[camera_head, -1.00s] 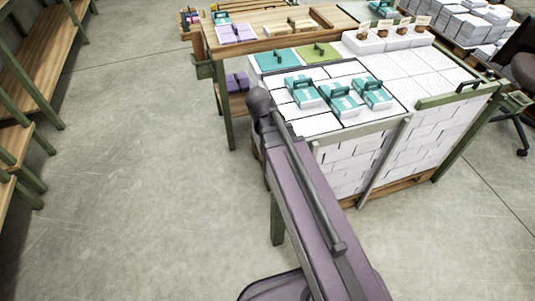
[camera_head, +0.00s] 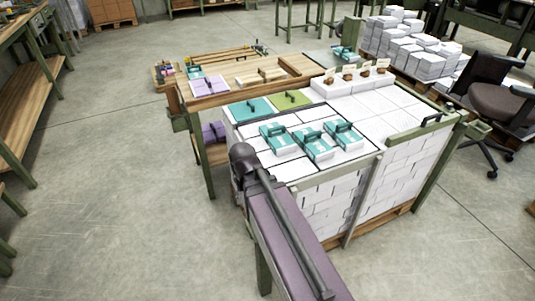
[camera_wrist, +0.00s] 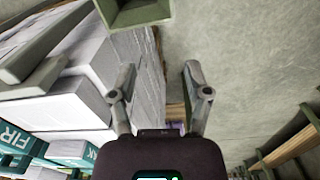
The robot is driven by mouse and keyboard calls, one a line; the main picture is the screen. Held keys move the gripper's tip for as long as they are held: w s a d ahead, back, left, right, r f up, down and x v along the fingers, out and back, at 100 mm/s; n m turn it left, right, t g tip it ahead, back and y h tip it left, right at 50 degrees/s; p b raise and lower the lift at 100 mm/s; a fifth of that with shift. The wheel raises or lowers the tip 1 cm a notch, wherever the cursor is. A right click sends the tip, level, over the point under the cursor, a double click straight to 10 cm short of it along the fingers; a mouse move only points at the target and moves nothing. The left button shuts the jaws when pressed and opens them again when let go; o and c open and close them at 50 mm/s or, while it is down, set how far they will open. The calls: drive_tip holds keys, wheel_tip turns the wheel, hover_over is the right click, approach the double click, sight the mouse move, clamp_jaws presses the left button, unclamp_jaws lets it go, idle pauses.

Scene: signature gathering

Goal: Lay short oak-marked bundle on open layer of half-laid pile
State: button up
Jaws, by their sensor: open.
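The pile (camera_head: 385,100) is a large stack of white blocks with a flat top. On its front left, a black-outlined area (camera_head: 262,160) holds three teal-and-white bundles, at left (camera_head: 279,140), middle (camera_head: 314,147) and right (camera_head: 345,136). I cannot read an oak mark on any bundle in the head view. In the wrist view, a teal label at lower left (camera_wrist: 14,137) reads "FIR", and another teal label beside it (camera_wrist: 70,150) is cut off. My gripper (camera_wrist: 160,85) is open and empty, beside the pile's white side. In the head view my arm hides it.
A teal panel (camera_head: 250,109) and a green panel (camera_head: 290,100) lie at the pile's back left. A wooden table with purple bundles (camera_head: 210,86) adjoins behind. Small labelled brown items (camera_head: 365,70) stand on white blocks. A chair (camera_head: 497,90) is at right; the left floor is clear.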

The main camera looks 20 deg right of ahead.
drive_tip(key=w+d+r+m+h+p, duration=0.1)
drive_tip(key=w+d+r+m+p, duration=0.3)
drive_tip(key=w+r, duration=0.15)
drive_tip(key=w+d+r+m+h+p, duration=0.1)
drive_tip(key=w+d+r+m+p, duration=0.3)
drive_tip(key=w, duration=0.3)
drive_tip(key=m+h+p, duration=0.2)
drive_tip(key=m+p, duration=0.6)
approach(277, 127)
drive_tip(key=a+v, duration=0.1)
drive_tip(key=v, duration=0.3)
drive_tip(key=shift+s+d+f, duration=0.2)
drive_tip(key=shift+d+f, duration=0.15)
drive_tip(key=shift+f, duration=0.05)
drive_tip(key=shift+f, duration=0.15)
drive_tip(key=b+x, duration=0.8)
drive_tip(key=shift+d+f, duration=0.1)
drive_tip(key=shift+d, duration=0.1)
drive_tip(key=shift+b+x, duration=2.45)
drive_tip(key=shift+x, duration=0.1)
drive_tip(key=shift+w, duration=0.1)
clamp_jaws()
